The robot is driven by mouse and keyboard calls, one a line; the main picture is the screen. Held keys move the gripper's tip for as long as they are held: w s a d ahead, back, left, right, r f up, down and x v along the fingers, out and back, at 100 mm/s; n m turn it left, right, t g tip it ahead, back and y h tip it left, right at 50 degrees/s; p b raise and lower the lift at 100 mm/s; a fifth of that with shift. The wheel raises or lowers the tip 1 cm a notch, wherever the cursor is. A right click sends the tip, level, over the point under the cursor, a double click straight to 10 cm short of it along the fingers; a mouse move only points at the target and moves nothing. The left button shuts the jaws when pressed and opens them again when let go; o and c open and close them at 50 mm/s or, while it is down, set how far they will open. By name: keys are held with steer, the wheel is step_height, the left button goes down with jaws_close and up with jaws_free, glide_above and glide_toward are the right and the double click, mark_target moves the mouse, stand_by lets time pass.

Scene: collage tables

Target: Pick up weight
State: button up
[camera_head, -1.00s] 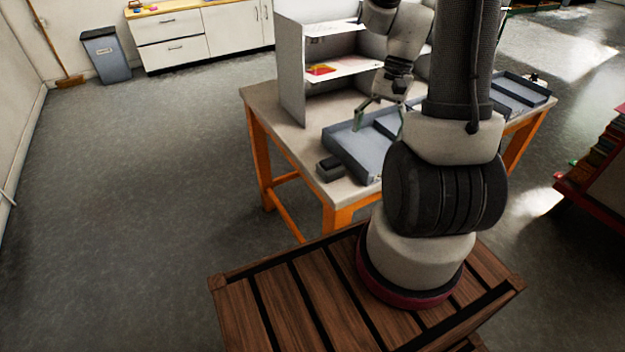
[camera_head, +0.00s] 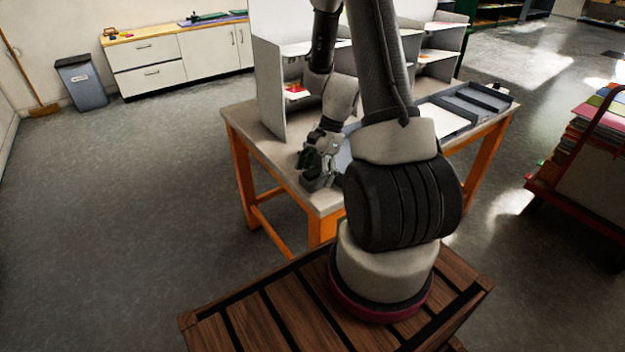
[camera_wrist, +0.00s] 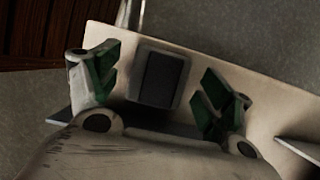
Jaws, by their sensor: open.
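The weight (camera_wrist: 160,77), a small dark grey block with a lighter rim, sits on the pale tabletop near the table's edge in the wrist view. My gripper (camera_wrist: 162,84) is open, with one green-padded finger on each side of the weight and a gap showing on both sides. In the head view my gripper (camera_head: 318,168) is low over the front left part of the table. It mostly hides the weight there.
The table (camera_head: 258,138) has a pale top and orange legs. A white shelf unit (camera_head: 270,88) stands at its back left. A blue-grey tray (camera_head: 343,155) is partly hidden behind my arm. More trays (camera_head: 478,97) lie at the right. A red cart (camera_head: 575,190) stands farther right.

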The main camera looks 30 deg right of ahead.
steer(key=shift+a+f, duration=0.15)
steer(key=shift+f, duration=0.3)
steer(key=shift+c, duration=0.4)
steer(key=c, duration=1.5)
steer(key=shift+o, duration=0.2)
steer(key=shift+r, duration=0.1)
